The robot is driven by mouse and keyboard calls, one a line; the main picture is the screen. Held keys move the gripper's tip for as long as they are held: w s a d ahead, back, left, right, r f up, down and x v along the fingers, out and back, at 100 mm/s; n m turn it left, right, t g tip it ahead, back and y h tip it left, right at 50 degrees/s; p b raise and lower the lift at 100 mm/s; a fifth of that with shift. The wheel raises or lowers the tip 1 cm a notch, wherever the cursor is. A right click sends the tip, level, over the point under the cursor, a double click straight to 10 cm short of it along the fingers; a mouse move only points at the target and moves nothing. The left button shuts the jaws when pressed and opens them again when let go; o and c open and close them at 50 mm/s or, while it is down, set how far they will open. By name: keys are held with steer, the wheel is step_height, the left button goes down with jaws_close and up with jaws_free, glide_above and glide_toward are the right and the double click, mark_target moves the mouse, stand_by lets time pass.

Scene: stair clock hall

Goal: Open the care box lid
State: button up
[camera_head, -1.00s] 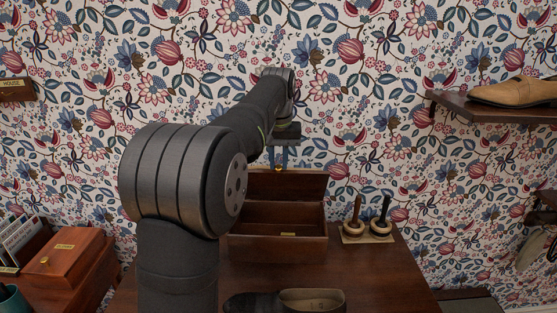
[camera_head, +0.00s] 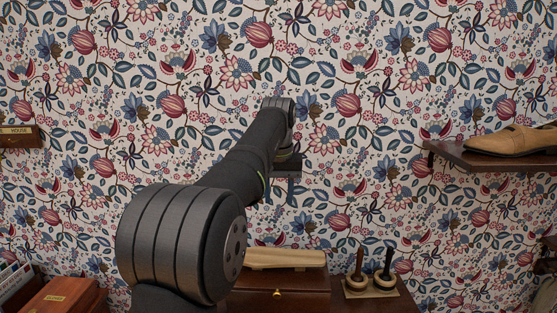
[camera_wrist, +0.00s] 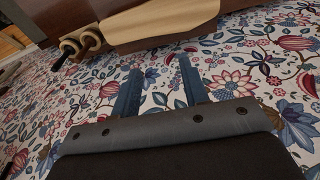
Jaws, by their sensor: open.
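The care box (camera_head: 300,303) stands at the bottom middle of the head view, its lower part cut off. Its dark lid (camera_head: 310,283) looks lowered, with a small brass knob (camera_head: 277,293) near its front. My gripper (camera_head: 280,190) is above and behind the box, in front of the wallpaper. Its two blue fingers (camera_wrist: 160,92) are apart in the wrist view with nothing between them. They are clear of the box, which shows at the top of that view.
A pale wooden piece (camera_head: 285,258) lies along the box's back edge; whether on or behind it is unclear. Two dark-handled tools (camera_head: 370,283) stand right of the box. A shelf (camera_head: 490,160) with a tan shoe (camera_head: 510,140) is at right. Another box (camera_head: 60,296) is at left.

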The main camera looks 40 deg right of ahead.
step_height(320, 180, up, 12)
steer(key=s+a, duration=0.1)
steer(key=shift+f, duration=0.2)
steer(key=shift+a+f, duration=0.1)
stand_by(0.6)
step_height(320, 180, down, 17)
steer(key=w+d, duration=0.1)
steer(key=shift+w+d, duration=0.25)
steer(key=shift+d, duration=0.1)
stand_by(0.5)
step_height(320, 180, up, 17)
steer(key=s+a, duration=0.2)
step_height(320, 180, down, 17)
steer(key=w+d, duration=0.2)
steer(key=s+a+f, duration=0.5)
steer(key=s+a, duration=0.2)
steer(key=shift+a, duration=0.3)
stand_by(0.5)
steer(key=shift+c, duration=0.4)
